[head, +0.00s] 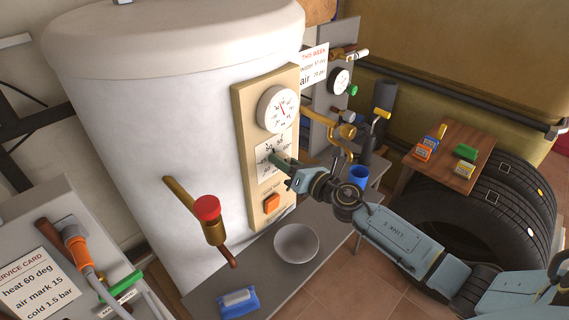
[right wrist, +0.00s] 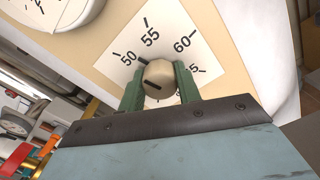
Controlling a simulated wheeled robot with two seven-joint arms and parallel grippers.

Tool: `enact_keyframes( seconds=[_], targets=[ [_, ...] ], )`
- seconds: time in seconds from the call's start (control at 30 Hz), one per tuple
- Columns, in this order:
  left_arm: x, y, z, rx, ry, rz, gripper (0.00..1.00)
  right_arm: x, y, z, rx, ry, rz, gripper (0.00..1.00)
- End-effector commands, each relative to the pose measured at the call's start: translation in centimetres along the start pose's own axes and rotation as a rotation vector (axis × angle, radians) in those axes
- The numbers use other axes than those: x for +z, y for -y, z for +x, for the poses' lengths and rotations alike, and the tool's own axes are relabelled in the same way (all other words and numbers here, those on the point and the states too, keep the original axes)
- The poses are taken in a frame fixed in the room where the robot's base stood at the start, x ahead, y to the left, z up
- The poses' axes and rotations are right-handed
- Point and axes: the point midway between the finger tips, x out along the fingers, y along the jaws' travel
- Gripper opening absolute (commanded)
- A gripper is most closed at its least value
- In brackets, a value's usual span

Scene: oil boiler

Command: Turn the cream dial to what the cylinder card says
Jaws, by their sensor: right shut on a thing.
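The cream dial (right wrist: 159,76) is a round knob with a dark mark, on a white scale plate (right wrist: 178,36) numbered 50, 55, 60 and more. The mark lies left of the knob's middle, below the 50; its exact reading is unclear. My right gripper (right wrist: 158,82) is shut on the dial, one green finger on each side. In the head view, my right gripper (head: 283,160) hides the dial. A THIS WEEK card (head: 313,66) beside the panel has a water line in deg, too small to read surely. My left gripper is not in view.
The beige panel (head: 243,151) on the white cylinder (head: 130,130) carries a gauge (head: 278,109) above and an orange switch (head: 271,203) below. A SERVICE CARD (head: 38,280) at left reads heat 60 deg. A bowl (head: 296,243) and red-capped valve (head: 207,208) are nearby.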

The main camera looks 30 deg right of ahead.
Motion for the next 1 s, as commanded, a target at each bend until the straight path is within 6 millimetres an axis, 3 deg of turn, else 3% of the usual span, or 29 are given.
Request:
enact_keyframes(
  seconds=[0.4, 0.9, 0.93, 1.0],
  targets=[
    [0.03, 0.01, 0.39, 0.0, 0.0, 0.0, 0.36, -0.11, -0.01, -0.02, 0.001, -0.002, -0.171, 0.11],
    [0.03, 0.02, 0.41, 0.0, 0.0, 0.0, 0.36, -0.12, -0.01, -0.02, 0.0, -0.002, -0.188, 0.11],
    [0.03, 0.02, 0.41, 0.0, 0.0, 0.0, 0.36, -0.12, -0.01, -0.02, 0.0, -0.002, -0.188, 0.35],
    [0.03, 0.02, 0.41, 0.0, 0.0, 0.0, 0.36, -0.11, -0.01, -0.02, 0.0, -0.002, -0.188, 0.44]
  ],
)
